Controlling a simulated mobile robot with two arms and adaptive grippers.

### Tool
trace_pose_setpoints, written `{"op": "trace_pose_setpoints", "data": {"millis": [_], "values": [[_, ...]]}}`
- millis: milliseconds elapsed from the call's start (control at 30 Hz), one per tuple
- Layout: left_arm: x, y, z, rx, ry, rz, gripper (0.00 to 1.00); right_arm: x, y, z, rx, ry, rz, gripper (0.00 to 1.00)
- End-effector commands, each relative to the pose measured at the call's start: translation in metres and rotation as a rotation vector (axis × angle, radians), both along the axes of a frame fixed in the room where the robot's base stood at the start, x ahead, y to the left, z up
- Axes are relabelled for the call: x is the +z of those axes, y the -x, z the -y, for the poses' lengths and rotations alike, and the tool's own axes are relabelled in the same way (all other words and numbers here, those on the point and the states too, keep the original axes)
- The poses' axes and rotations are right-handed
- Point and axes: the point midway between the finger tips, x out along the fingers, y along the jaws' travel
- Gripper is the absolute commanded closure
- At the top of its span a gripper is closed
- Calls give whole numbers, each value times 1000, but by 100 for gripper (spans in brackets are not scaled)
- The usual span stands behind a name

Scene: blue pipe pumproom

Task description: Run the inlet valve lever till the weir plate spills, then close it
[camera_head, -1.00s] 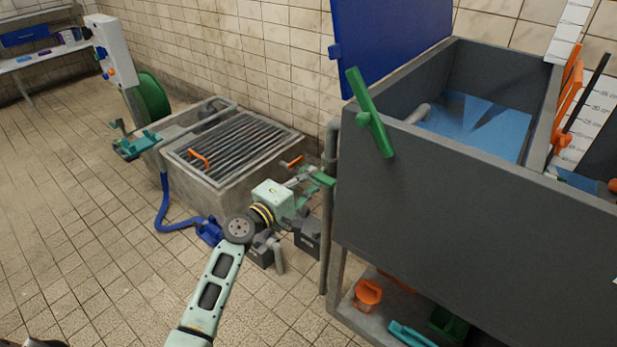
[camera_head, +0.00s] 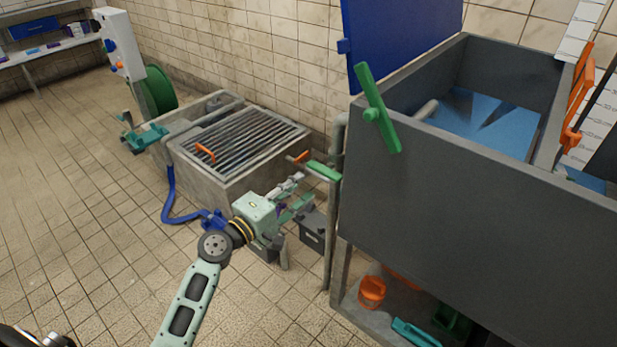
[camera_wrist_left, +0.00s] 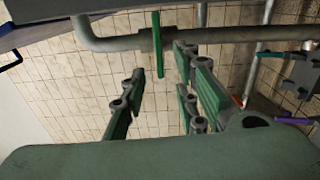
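A green lever (camera_head: 322,171) on the pipework sits left of the grey tank (camera_head: 470,200). My left gripper (camera_head: 302,190) is open and empty, just below and left of this lever, apart from it. In the left wrist view a green lever (camera_wrist_left: 158,45) stands upright on a grey pipe, framed between the spread fingers of my left gripper (camera_wrist_left: 162,68). Another green lever (camera_head: 377,108) is on the tank's upper left front and stands tilted. Blue water (camera_head: 485,122) lies in the tank's left compartment, beside a grey divider (camera_head: 553,125). I cannot tell whether water spills over. My right gripper is not in view.
A concrete trough with a grating (camera_head: 240,145) and an orange handle stands behind my left arm. A blue hose (camera_head: 170,200) lies on the floor. Dark boxes (camera_head: 312,232) stand below the gripper. An orange bucket (camera_head: 371,292) is under the tank. The floor at left is clear.

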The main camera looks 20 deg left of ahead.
Motion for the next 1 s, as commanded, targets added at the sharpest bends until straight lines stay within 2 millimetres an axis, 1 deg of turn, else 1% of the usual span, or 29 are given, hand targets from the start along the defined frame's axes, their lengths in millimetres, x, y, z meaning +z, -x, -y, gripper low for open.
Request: {"op": "trace_pose_setpoints", "data": {"millis": [33, 100, 200, 300, 833, 933, 967, 1000], "values": [[-1, 10, -4, 0, -2, -2, 72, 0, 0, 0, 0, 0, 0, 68], [-1, 21, -8, 0, -1, -2, 72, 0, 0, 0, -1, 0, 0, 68], [-1, 32, -12, 0, 1, -1, 72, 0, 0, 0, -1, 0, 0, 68], [0, 39, -14, 0, 1, -1, 72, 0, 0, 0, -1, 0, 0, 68], [0, 41, -15, -1, 0, 0, 72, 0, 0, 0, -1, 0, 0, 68], [-6, 46, -5, -26, -41, -10, 72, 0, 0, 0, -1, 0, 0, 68], [-10, 50, 1, -43, -69, -16, 72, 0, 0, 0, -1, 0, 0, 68], [-19, 57, 13, -76, -122, -29, 72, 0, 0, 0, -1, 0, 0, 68]]}}
